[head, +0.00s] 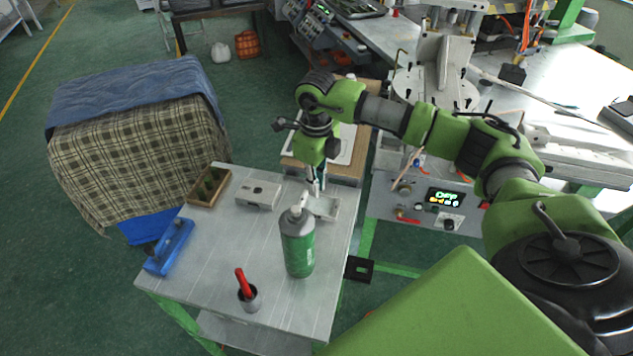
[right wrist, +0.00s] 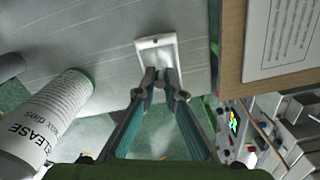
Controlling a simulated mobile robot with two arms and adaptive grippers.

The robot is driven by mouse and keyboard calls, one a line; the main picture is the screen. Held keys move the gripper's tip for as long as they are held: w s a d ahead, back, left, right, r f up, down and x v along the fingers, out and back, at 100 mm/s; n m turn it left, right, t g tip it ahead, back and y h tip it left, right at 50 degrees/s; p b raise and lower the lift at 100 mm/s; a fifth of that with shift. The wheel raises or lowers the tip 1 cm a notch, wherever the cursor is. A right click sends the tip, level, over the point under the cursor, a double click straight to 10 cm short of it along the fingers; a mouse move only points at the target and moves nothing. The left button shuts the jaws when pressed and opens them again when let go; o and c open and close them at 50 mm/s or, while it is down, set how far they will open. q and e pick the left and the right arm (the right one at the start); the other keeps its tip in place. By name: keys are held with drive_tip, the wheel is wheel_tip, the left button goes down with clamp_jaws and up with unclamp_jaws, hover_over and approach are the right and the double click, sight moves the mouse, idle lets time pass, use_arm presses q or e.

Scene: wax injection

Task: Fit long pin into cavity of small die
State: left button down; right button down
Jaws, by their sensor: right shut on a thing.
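My right gripper (head: 314,190) points down over the right back edge of the small table. Its fingertips also show in the right wrist view (right wrist: 161,78), close together, over the pale metal small die (right wrist: 157,47). The small die also shows in the head view (head: 325,208), lying flat just below the fingertips. The long pin appears to be what the fingertips are shut on. It is too small and too hidden to make out, and I cannot tell whether it touches the cavity. My left gripper is not in view.
A metal block with holes (head: 259,193) and a wooden tray (head: 222,190) stand left of the die. A green spray bottle (head: 298,248) stands close in front. The table's middle is clear.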

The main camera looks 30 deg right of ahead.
sight(317, 207)
drive_tip(key=shift+f+b, duration=0.95)
drive_tip(key=shift+f, duration=0.65)
drive_tip(key=shift+b, duration=0.3)
idle(0.5)
drive_tip(key=shift+f+b, duration=0.8)
drive_tip(key=shift+f, duration=0.2)
drive_tip(key=c, duration=2)
unclamp_jaws()
drive_tip(key=shift+c, duration=0.2)
drive_tip(key=shift+r, duration=0.1)
wheel_tip(317, 207, up, 12)
drive_tip(key=shift+f, duration=0.1)
